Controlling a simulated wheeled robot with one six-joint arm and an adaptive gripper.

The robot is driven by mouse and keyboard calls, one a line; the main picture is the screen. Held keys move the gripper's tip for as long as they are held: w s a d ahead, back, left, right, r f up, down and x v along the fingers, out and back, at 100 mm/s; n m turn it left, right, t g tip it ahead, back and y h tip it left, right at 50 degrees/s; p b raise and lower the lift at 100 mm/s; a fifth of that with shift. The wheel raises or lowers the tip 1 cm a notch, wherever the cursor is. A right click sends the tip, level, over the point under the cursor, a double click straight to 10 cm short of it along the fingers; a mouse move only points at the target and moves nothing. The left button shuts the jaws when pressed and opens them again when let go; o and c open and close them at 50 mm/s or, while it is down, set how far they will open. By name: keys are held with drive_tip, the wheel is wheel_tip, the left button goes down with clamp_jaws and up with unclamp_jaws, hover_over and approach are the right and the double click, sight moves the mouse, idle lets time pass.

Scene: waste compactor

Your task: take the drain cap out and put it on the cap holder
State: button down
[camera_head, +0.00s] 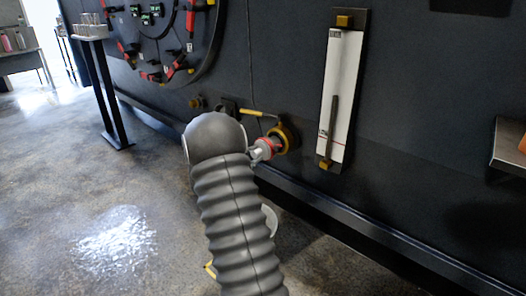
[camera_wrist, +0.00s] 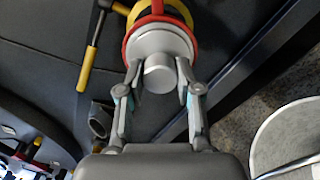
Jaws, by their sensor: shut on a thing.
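The drain cap (camera_wrist: 158,48) is a pale grey disc with a round knob. It sits at the red and yellow rings of the drain fitting (camera_wrist: 176,10) on the dark wall. My gripper (camera_wrist: 158,76) has one finger on each side of the knob and is closed on it. In the head view the cap (camera_head: 265,147) shows between my wrist and the yellow ring (camera_head: 288,138), partly hidden by my arm. I cannot tell for sure which wall fitting is the cap holder; a short stub (camera_head: 197,102) juts out left of the drain.
A lever with a yellow handle (camera_wrist: 85,78) is close beside the drain. A white gauge panel (camera_head: 341,95) is to its right. A ledge (camera_head: 350,225) runs along the wall's foot. A pale round container (camera_wrist: 262,125) stands below. The floor at left is open.

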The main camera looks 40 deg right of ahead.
drive_tip(key=shift+a+b, duration=0.35)
drive_tip(key=shift+a, duration=0.05)
idle(0.5)
drive_tip(key=a+b, duration=0.2)
drive_tip(key=a, duration=0.4)
drive_tip(key=shift+s+a, duration=0.3)
drive_tip(key=shift+a, duration=0.05)
idle(1.1)
idle(1.4)
